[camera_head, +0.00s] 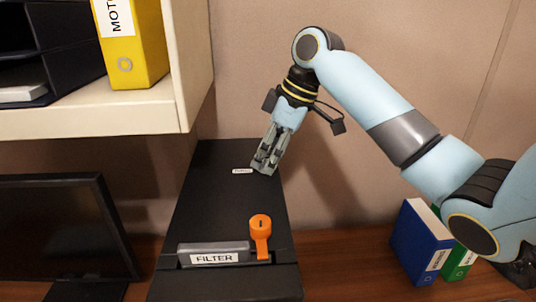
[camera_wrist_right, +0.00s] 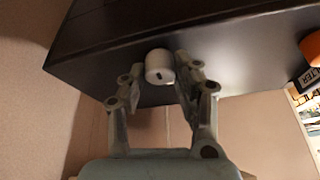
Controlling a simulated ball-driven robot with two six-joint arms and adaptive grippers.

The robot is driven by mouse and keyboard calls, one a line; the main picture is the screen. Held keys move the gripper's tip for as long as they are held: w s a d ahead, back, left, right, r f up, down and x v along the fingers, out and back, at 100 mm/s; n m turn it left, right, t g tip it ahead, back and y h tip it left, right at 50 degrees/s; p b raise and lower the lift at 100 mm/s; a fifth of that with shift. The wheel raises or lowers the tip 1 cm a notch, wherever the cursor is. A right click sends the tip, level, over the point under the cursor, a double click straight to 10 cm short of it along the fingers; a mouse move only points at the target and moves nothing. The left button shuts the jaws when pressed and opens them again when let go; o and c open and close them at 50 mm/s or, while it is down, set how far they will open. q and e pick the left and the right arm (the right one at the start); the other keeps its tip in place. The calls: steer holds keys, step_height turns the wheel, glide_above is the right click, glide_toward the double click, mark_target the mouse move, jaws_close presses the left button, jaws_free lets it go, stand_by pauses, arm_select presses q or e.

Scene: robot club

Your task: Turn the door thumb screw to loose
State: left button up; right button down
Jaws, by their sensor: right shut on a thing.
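The door thumb screw (camera_wrist_right: 159,67) is a small pale grey knob with a dark mark on its face, on the black box (camera_wrist_right: 215,45). In the right wrist view it sits between the fingertips of my right gripper (camera_wrist_right: 160,76), which is shut on it. In the head view my right gripper (camera_head: 263,168) reaches down at the far right edge of the black box (camera_head: 215,208). The thumb screw is hidden there. My left gripper is not in view.
An orange lever (camera_head: 260,235) and a grey part with a FILTER label (camera_head: 214,258) are at the box's front. A shelf (camera_head: 110,115) with a yellow binder (camera_head: 133,50) overhangs at left. A monitor (camera_head: 60,230) stands left; blue and green binders (camera_head: 420,243) stand right.

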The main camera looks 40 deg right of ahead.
steer(key=shift+n, duration=0.3)
stand_by(0.4)
steer(key=c, duration=1)
jaws_free()
steer(key=v, duration=1.2)
steer(key=shift+w+f, duration=0.1)
steer(key=shift+w, duration=0.05)
